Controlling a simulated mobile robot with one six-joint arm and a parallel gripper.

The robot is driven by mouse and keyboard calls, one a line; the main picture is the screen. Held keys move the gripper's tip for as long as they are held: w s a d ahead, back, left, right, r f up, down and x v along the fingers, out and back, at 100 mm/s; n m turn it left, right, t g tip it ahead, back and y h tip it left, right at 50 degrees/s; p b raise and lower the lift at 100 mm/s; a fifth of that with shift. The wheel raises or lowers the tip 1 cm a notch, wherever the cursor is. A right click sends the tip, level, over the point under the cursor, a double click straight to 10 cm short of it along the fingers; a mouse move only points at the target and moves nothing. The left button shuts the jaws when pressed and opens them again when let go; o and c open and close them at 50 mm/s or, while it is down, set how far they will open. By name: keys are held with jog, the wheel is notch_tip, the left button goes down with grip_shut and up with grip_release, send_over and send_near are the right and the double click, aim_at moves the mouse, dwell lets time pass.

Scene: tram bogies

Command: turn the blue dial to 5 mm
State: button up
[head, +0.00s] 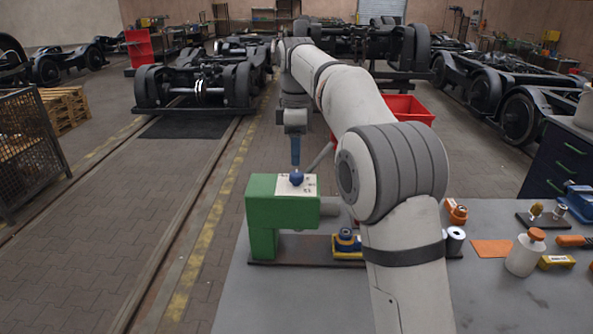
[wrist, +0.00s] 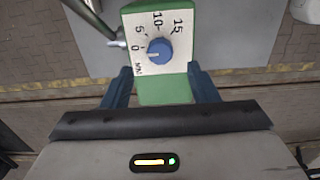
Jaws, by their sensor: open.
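The blue dial (wrist: 159,50) sits on a white scale plate (wrist: 178,68) marked 0, 5, 10 and 15, on top of a green stand (head: 262,213). Its pale pointer mark points left in the wrist view, close to the 0. In the head view the dial (head: 297,179) is just below my gripper (head: 296,163), which points down. In the wrist view my gripper (wrist: 159,70) is open, with its blue fingers apart on either side of the stand's top. The dial lies between and a little beyond the fingertips. No finger visibly touches it.
The stand is on a grey workbench (head: 300,300). A white bottle with an orange cap (head: 525,252), an orange sheet (head: 491,249) and small tools lie to the right. My arm hides part of the bench.

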aim_at(297, 173)
notch_tip(297, 173, down, 6)
jog(key=shift+f, duration=0.2)
jog(key=c, duration=1)
jog(key=shift+r, duration=0.1)
jog(key=m+p, duration=0.2)
jog(key=m, duration=0.1)
jog(key=shift+m, duration=0.4)
jog(key=m+p, duration=0.2)
jog(key=m, duration=0.2)
jog(key=shift+m, duration=0.4)
